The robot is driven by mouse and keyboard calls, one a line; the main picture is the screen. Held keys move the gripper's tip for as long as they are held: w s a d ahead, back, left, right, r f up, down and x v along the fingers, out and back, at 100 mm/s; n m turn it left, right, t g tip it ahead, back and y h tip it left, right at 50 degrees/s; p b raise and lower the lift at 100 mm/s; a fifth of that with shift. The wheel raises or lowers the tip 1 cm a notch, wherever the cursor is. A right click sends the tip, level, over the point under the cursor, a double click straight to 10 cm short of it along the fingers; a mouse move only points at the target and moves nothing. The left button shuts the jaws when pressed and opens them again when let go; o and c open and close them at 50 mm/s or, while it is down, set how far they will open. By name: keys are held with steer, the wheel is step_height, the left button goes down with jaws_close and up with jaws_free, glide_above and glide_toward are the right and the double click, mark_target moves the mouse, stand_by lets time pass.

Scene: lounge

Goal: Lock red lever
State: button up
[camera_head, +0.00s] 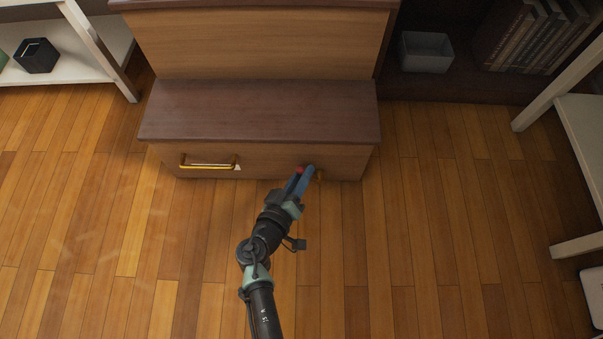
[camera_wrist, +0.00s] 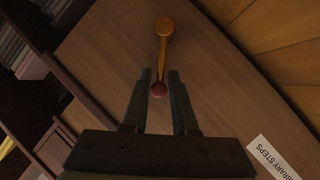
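The lever is a thin gold bar with a round gold pivot (camera_wrist: 164,26) at one end and a red ball knob (camera_wrist: 158,89) at the other. It is mounted on the front panel of the wooden library steps (camera_head: 260,110). In the head view the red knob (camera_head: 300,170) shows at my gripper's tips and a bit of gold shows just right of them. My gripper (camera_wrist: 160,78) is open, with one finger on each side of the knob end of the lever. I cannot tell whether either finger touches it.
A gold handle (camera_head: 208,163) is on the left of the same front panel. A label reading "LIBRARY STEPS" (camera_wrist: 272,158) shows in the wrist view. White shelves (camera_head: 112,50) stand at left, and a dark bookshelf with a grey bin (camera_head: 426,52) at back right. The wooden floor (camera_head: 440,230) is clear.

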jaws_close()
stand_by(1.1)
